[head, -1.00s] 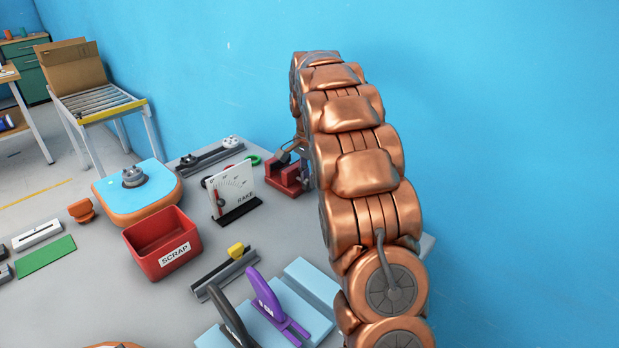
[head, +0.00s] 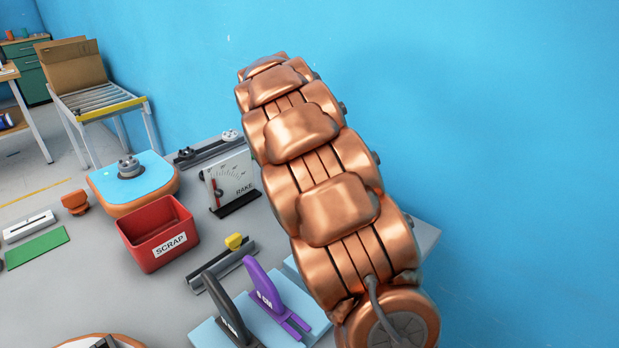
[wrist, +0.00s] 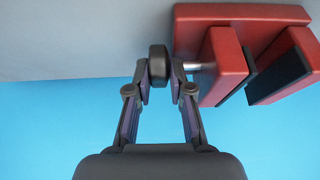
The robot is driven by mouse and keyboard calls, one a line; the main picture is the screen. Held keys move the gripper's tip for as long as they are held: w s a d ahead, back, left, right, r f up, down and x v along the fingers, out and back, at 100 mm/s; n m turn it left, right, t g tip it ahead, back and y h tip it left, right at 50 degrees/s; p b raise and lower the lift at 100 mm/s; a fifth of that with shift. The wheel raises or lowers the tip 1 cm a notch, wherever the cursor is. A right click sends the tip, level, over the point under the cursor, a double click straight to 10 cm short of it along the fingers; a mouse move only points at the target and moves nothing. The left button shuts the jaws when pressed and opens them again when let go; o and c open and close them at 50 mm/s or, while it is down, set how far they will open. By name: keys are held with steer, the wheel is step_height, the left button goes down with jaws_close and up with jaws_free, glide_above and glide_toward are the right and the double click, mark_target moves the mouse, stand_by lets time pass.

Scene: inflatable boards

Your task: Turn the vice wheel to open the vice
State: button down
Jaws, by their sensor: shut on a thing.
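The red vice (wrist: 222,62) shows in the wrist view at the upper right. Its two jaw blocks stand apart with a gap between them, and a dark pad faces the right jaw (wrist: 283,78). A metal shaft runs left from the vice to the dark vice wheel (wrist: 158,58), seen edge-on. My gripper (wrist: 160,78) has one finger on each side of the wheel and is shut on it. In the head view, my copper arm hides the vice, the wheel and my gripper.
A white RAKE gauge (head: 230,178), a red SCRAP bin (head: 159,226) and a blue-topped stand (head: 132,183) are left of my arm on the grey bench. Purple (head: 266,287) and dark handles stand in front. The blue wall (head: 500,120) is close behind.

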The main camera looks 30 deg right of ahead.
steer(key=h+b, duration=0.1)
steer(key=b, duration=0.1)
steer(key=h+b, duration=0.1)
steer(key=b, duration=0.1)
steer(key=f+t+h+b, duration=0.1)
steer(key=h+b, duration=0.1)
steer(key=shift+s+a, duration=0.1)
steer(key=shift+a, duration=0.25)
steer(key=h+b, duration=0.2)
steer(key=b, duration=0.1)
steer(key=shift+a+t, duration=0.15)
steer(key=shift+t, duration=0.15)
steer(key=shift+r+h+b, duration=0.15)
steer(key=shift+h+b, duration=0.2)
steer(key=shift+h, duration=0.05)
steer(key=c, duration=1)
jaws_free()
steer(key=shift+c, duration=0.2)
steer(key=shift+r+p, duration=0.15)
steer(key=shift+p, duration=0.15)
